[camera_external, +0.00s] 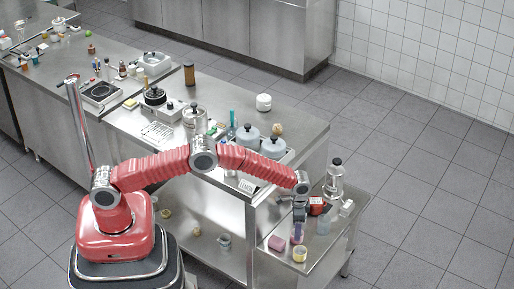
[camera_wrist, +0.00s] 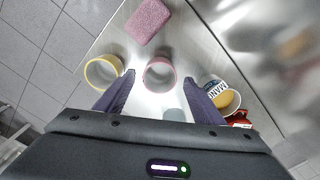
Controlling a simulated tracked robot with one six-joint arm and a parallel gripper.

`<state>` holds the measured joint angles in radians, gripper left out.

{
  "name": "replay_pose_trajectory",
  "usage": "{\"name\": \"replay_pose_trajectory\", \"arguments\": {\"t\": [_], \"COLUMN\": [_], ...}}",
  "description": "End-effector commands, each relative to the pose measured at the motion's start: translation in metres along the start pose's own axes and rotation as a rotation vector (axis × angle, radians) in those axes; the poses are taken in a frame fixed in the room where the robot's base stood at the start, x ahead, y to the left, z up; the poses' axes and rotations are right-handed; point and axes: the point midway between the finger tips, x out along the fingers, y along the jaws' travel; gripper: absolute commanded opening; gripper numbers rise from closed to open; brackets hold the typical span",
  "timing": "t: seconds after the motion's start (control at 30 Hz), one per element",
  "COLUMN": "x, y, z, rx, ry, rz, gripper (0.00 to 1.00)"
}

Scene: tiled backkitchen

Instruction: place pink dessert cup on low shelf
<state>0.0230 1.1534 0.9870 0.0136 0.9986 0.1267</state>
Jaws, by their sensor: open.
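The pink dessert cup (camera_wrist: 159,88) stands on a steel surface in the wrist view, its round opening towards the camera. My gripper (camera_wrist: 158,79) is open, with one dark finger on each side of the cup; I cannot tell whether either finger touches it. In the external view my gripper (camera_external: 298,229) points down over the low steel shelf (camera_external: 322,262) at the right end of the counter. The cup is mostly hidden by the fingers there.
A yellow cup (camera_wrist: 103,72) stands left of the pink cup, a pink sponge (camera_wrist: 148,21) lies beyond it. A lettered container (camera_wrist: 223,97) and a red object (camera_wrist: 239,119) are at right.

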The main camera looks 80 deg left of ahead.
Motion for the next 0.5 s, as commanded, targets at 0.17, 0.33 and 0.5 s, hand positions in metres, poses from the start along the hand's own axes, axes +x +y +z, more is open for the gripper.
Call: {"name": "replay_pose_trajectory", "arguments": {"t": [0.17, 0.33, 0.5], "x": [-0.034, -0.060, -0.075], "y": [0.000, 0.000, 0.000], "z": [-0.001, 0.000, 0.000], "rx": [0.000, 0.000, 0.000], "ry": [0.002, 0.001, 0.000], "rz": [0.000, 0.000, 0.000], "gripper": [0.62, 0.62, 0.62]}}
